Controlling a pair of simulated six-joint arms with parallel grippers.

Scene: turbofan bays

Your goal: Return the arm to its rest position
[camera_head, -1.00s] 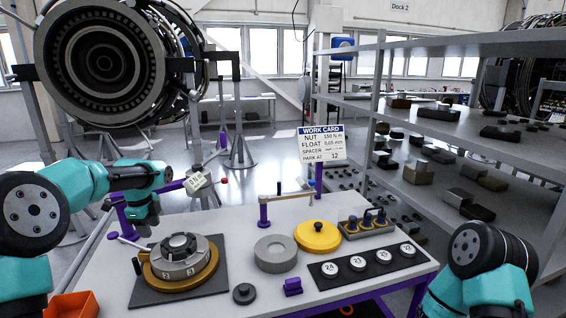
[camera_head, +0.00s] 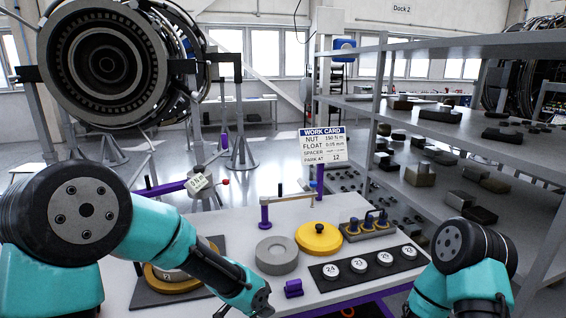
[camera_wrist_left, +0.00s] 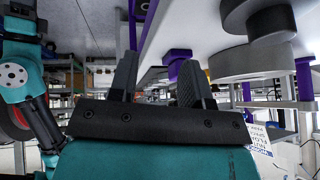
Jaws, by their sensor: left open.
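My left arm reaches in from the left in the head view, and its gripper (camera_head: 260,303) is at the bottom edge, low by the table's front side. In the left wrist view the two dark fingers of the left gripper (camera_wrist_left: 158,72) stand apart with nothing held between them. The round assembly (camera_head: 172,277) on its dark base plate is largely hidden behind my left arm. My right arm shows at the lower right of the head view; its gripper is out of the picture.
On the white table (camera_head: 235,222) are a grey ring (camera_head: 277,255), a yellow disc (camera_head: 319,238), a block with pegs (camera_head: 367,226), a dark strip of numbered pucks (camera_head: 368,264) and a small purple block (camera_head: 293,288). A work card (camera_head: 322,146) stands behind. Grey shelves (camera_head: 440,130) flank the right.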

